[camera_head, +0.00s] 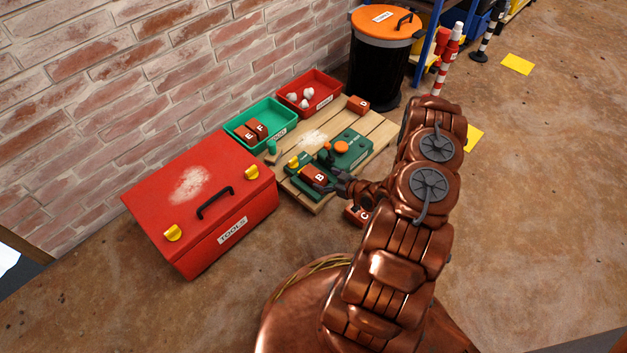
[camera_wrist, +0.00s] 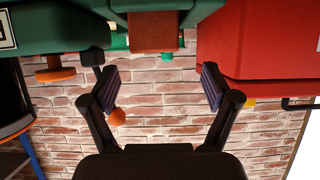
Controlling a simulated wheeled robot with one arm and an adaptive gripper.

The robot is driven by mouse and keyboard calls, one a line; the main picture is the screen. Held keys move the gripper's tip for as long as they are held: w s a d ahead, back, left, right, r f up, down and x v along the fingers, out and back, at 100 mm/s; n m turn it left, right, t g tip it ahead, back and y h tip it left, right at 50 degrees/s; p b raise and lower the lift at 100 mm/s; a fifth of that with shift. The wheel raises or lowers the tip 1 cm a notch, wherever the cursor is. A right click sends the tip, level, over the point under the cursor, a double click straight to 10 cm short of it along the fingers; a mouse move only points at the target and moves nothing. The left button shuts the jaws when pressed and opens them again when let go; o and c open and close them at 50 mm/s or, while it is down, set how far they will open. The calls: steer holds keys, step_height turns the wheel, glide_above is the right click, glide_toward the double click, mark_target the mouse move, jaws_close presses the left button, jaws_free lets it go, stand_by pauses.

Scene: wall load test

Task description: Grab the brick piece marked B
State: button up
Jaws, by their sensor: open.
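The brick piece marked B (camera_head: 313,175) is red-brown and rests on a green fixture on the low wooden pallet, its letter facing up. In the wrist view a brick-coloured block (camera_wrist: 155,32), seemingly the same piece, shows at the top middle, beyond the fingertips; no letter is visible there. My gripper (camera_head: 337,182) is just right of brick B in the head view. In the wrist view my gripper (camera_wrist: 162,88) has its two fingers wide apart with nothing between them. Whether a finger touches the brick cannot be told.
A red toolbox (camera_head: 200,205) stands left of the pallet (camera_head: 375,128). A green device (camera_head: 350,148) with orange knobs is close to my gripper. Brick C (camera_head: 356,215) and brick D (camera_head: 358,104) lie nearby. A green bin (camera_head: 237,122) holds bricks E and F. A brick wall is behind.

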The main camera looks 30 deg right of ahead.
mark_target(315, 173)
steer(key=b+x, duration=0.3)
steer(key=x, duration=0.3)
steer(key=shift+w+d, duration=0.15)
steer(key=shift+w+f, duration=0.1)
steer(key=shift+w, duration=0.4)
steer(key=shift+c, duration=0.3)
jaws_close()
